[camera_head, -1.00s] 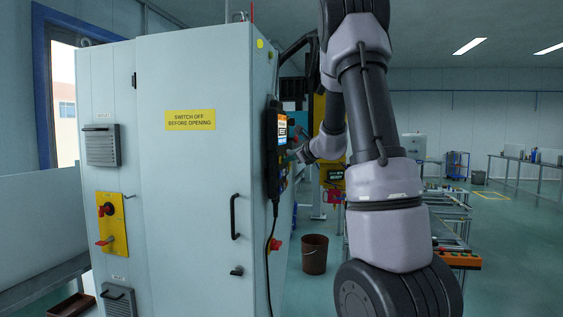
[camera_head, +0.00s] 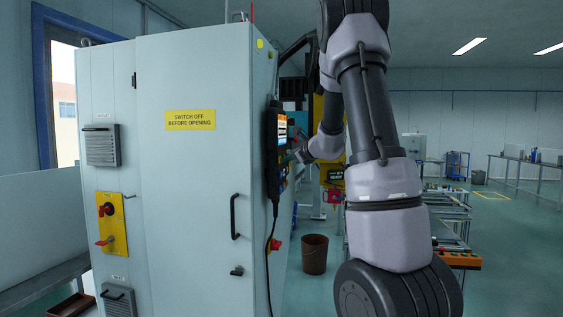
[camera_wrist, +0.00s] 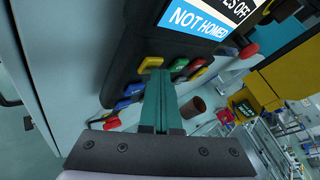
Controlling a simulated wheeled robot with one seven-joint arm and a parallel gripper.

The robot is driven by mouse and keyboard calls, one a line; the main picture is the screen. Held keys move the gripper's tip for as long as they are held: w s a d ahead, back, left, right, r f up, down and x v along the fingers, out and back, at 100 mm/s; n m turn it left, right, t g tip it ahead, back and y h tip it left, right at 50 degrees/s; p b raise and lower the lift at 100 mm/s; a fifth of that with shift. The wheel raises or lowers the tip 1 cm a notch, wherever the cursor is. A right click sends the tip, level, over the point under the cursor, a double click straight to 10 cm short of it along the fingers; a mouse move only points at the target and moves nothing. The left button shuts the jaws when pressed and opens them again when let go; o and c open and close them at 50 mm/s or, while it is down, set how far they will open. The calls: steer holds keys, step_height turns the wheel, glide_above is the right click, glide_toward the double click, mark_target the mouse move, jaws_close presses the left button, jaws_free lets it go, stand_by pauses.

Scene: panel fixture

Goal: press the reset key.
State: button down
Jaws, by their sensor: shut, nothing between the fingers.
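The dark control pendant (camera_head: 272,150) hangs on the side of the grey cabinet, seen edge-on in the head view. In the wrist view its body (camera_wrist: 130,55) carries a lit screen (camera_wrist: 205,18) reading "NOT HOMED". Below the screen are coloured keys: yellow (camera_wrist: 150,64), green (camera_wrist: 179,65), red (camera_wrist: 197,64) and blue (camera_wrist: 133,89). I cannot read key labels, so I cannot tell which is reset. My gripper (camera_wrist: 161,76) is shut and empty, its tips among the keys by the yellow and green ones. Contact is unclear, and the fingers hide part of the keypad.
The cabinet (camera_head: 190,200) fills the left, with a handle (camera_head: 234,216) on its door. A red knob (camera_wrist: 249,50) shows beside the pendant in the wrist view. A brown bucket (camera_head: 314,255) stands on the floor. Conveyors (camera_head: 450,225) are at the right.

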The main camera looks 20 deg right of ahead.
steer(key=shift+s+d, duration=0.45)
steer(key=shift+d, duration=0.15)
steer(key=shift+s+d, duration=0.7)
steer(key=shift+d, duration=0.35)
steer(key=shift+s+d, duration=0.7)
steer(key=shift+d, duration=0.3)
steer(key=s+a+r+n+g+y, duration=0.2)
steer(key=s+a+n, duration=0.4)
steer(key=s+a, duration=0.15)
steer(key=s+a+r+n+g+y, duration=0.25)
steer(key=s+a+n, duration=0.25)
steer(key=s+a, duration=0.3)
steer(key=s+a+f+n+g+h, duration=0.1)
steer(key=s+a+n+h, duration=0.1)
steer(key=s+n, duration=0.4)
steer(key=s+a+f+n+g+h, duration=0.1)
steer(key=s+n, duration=0.5)
steer(key=s, duration=0.7)
steer(key=shift+s+a+f+n+g+h, duration=0.15)
steer(key=shift+a+f+n+g+h, duration=0.3)
steer(key=shift+h, duration=0.8)
